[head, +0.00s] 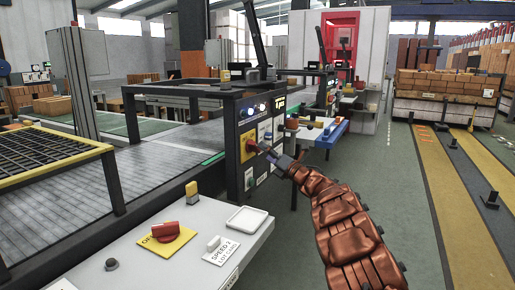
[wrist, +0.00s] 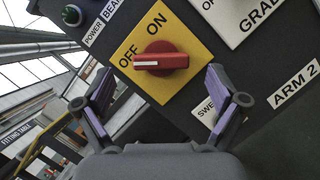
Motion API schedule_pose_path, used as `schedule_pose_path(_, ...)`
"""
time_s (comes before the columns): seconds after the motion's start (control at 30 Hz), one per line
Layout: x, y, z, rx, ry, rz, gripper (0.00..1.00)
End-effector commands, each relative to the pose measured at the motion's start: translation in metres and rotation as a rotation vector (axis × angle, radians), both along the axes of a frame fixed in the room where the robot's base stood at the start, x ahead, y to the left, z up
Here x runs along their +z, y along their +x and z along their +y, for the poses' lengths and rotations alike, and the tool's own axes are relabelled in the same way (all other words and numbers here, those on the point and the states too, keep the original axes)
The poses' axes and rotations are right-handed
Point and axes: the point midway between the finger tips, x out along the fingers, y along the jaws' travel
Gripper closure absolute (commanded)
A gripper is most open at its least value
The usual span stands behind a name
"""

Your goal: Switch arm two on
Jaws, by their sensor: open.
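The wrist view shows a red rotary knob (wrist: 161,59) on a yellow plate (wrist: 184,40) marked OFF and ON. The white mark on the knob's left end points toward OFF. An ARM 2 label (wrist: 294,86) sits to the right on the same dark panel. My gripper (wrist: 160,75) is open, with one finger to each side of the knob and no visible contact. In the head view, my gripper (head: 266,151) is at the panel's yellow plate (head: 246,140), partly covering the panel.
Beside the plate are a GRADE plate (wrist: 246,16) and a partly hidden SWE... label (wrist: 205,111). In the head view, a white desk (head: 135,262) in front carries another red knob (head: 166,230) and a white tray (head: 247,219).

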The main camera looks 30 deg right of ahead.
Motion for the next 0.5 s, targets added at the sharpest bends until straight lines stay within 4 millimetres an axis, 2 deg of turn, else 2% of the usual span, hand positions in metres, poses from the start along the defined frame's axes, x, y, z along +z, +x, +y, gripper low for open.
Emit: schedule_pose_path(0.5, 0.009, 0.038, 0.010, 0.001, 0.002, 0.002, 0.04)
